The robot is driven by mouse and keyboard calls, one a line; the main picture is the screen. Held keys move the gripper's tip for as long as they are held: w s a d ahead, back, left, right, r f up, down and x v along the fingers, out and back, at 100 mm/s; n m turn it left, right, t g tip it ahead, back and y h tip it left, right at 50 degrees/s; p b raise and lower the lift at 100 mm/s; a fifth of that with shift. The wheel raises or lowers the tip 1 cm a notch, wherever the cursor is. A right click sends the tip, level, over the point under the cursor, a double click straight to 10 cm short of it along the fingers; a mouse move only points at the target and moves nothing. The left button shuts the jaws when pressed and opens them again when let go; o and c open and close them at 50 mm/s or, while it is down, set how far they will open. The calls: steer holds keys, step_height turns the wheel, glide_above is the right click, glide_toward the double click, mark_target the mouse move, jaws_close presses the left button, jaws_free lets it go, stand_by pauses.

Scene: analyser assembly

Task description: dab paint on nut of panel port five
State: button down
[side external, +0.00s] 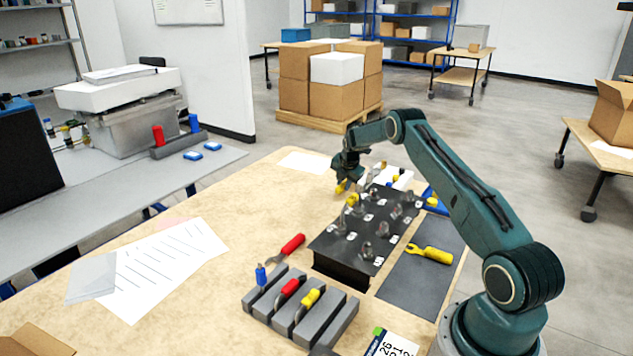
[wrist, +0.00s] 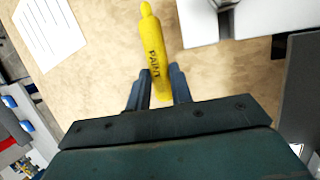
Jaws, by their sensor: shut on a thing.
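My gripper (wrist: 161,88) is shut on a yellow paint marker (wrist: 153,40) labelled PAINT, which sticks out past the fingertips in the wrist view. In the side external view my gripper (side external: 345,180) hangs near the far left edge of the black panel (side external: 345,235), with a bit of yellow at its tip. The panel carries several metal port fittings with small white number tags. One fitting near the far left end has yellow on it. The tag numbers are too small to read, so I cannot tell which port is five.
A grey rack (side external: 300,310) holds blue, red and yellow handled tools in front of the panel. A red-handled tool (side external: 290,248) lies beside it. A yellow tool (side external: 430,254) lies on a dark mat (side external: 425,285) at right. Table to the left is clear around papers (side external: 160,265).

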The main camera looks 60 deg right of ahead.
steer(key=shift+a+r, duration=0.2)
steer(key=shift+r, duration=0.65)
steer(key=shift+a+r, duration=0.2)
steer(key=shift+r, duration=0.65)
steer(key=shift+a+r, duration=0.2)
steer(key=shift+r, duration=0.65)
steer(key=shift+a, duration=0.15)
steer(key=shift+w+a, duration=0.1)
steer(key=shift+a, duration=0.15)
steer(key=s+a+r+m+g, duration=0.1)
steer(key=a+m, duration=0.6)
steer(key=a, duration=0.8)
steer(key=a+r+m+g, duration=0.4)
steer(key=a+r+m, duration=0.1)
steer(key=a, duration=1)
steer(key=shift+s+a+r+m+g, duration=0.15)
steer(key=shift+s+a+m+g, duration=0.2)
steer(key=shift+m, duration=0.55)
steer(key=shift+d, duration=0.2)
